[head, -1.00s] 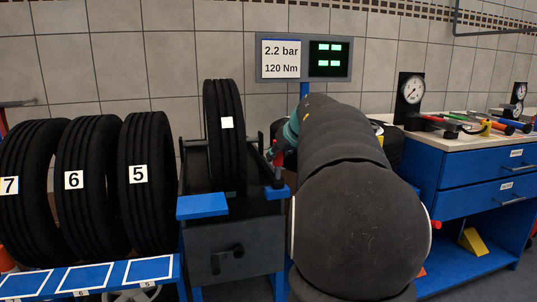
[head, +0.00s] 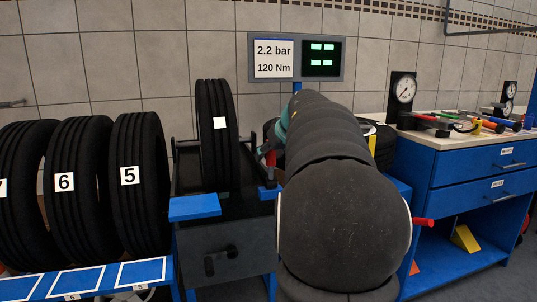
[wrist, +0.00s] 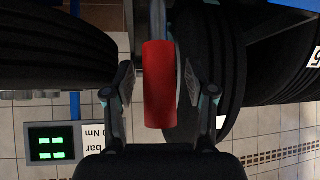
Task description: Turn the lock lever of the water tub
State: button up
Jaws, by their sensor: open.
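The water tub (head: 222,252) is a dark box on a blue frame, with a tyre (head: 215,135) standing upright in it. In the wrist view, which is upside down, a red grip (wrist: 159,95) on a metal rod (wrist: 158,18) looks like the lock lever. My gripper (wrist: 158,78) is open, one finger on each side of the red grip. Gaps show between the grip and both fingers.
Numbered tyres stand in a blue rack (head: 75,280) at the left. A display board (head: 297,58) reads 2.2 bar and 120 Nm. A blue workbench (head: 465,185) with a gauge (head: 402,90) and tools is at the right. A dark tyre lies behind my arm.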

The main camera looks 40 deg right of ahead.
jog(key=v, duration=1.2)
jog(key=shift+a, duration=0.1)
jog(key=w+a+r+n+t+h, duration=0.1)
jog(key=w+a+r+t, duration=0.3)
jog(key=a, duration=0.3)
jog(key=w+a+r+n+t, duration=0.1)
jog(key=a+r+t, duration=0.4)
jog(key=a, duration=0.2)
jog(key=s+a+f+g, duration=0.4)
jog(key=s+a+f, duration=0.2)
jog(key=f, duration=0.6)
jog(key=s+a+f+g+y, duration=0.1)
jog(key=s+a+f+g, duration=0.3)
jog(key=s+f, duration=0.6)
jog(key=s+a+f+g+y, duration=0.1)
jog(key=s+a+f+g, duration=0.3)
jog(key=s+a+f, duration=0.4)
notch_tip(320, 180, down, 6)
jog(key=shift+r+g, duration=0.1)
jog(key=shift+g, duration=0.2)
